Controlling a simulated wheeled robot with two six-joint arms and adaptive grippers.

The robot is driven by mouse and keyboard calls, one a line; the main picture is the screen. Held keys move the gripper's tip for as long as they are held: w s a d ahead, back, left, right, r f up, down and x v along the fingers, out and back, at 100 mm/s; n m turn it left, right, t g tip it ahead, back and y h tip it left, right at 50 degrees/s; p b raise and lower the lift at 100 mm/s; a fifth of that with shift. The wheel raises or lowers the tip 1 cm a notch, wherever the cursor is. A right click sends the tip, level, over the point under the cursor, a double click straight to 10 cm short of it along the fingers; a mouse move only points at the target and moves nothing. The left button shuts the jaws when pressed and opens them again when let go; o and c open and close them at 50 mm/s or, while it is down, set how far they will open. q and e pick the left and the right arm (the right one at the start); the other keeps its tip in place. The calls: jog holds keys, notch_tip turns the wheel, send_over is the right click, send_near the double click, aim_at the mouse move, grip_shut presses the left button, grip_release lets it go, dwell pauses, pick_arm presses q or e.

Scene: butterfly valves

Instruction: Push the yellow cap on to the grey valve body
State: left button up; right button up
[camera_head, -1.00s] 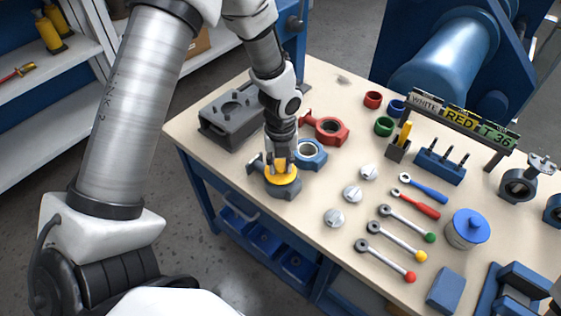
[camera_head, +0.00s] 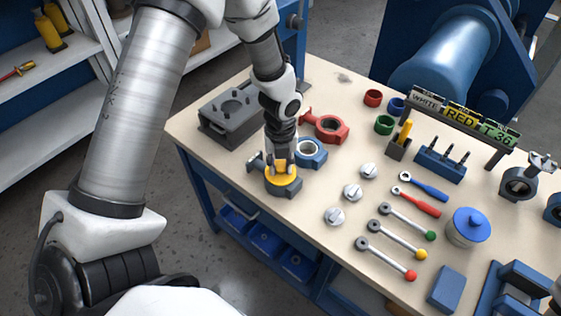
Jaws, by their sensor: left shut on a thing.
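The grey valve body (camera_head: 287,192) stands on the bench near its front left edge, with a stub pointing to the left. The yellow cap (camera_head: 283,182) is at the top of the grey body, lying about level in its opening. I cannot tell from this angle whether it is fully seated. My left gripper (camera_head: 281,170) points straight down and is shut on the yellow cap; its fingers hide the cap's middle.
A blue valve body (camera_head: 311,152) stands close behind the gripper on the right, and a red one (camera_head: 330,129) beyond it. A dark grey fixture block (camera_head: 232,118) is at the back left. Silver discs (camera_head: 335,216) and ratchets (camera_head: 391,266) lie to the right.

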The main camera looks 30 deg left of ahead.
pick_arm(q)
jog(key=shift+s+f, duration=0.1)
jog(key=shift+f, duration=0.35)
dwell(0.5)
jog(key=shift+r+p, duration=0.15)
jog(key=shift+p, duration=0.4)
dwell(0.4)
jog(key=o, duration=1.1)
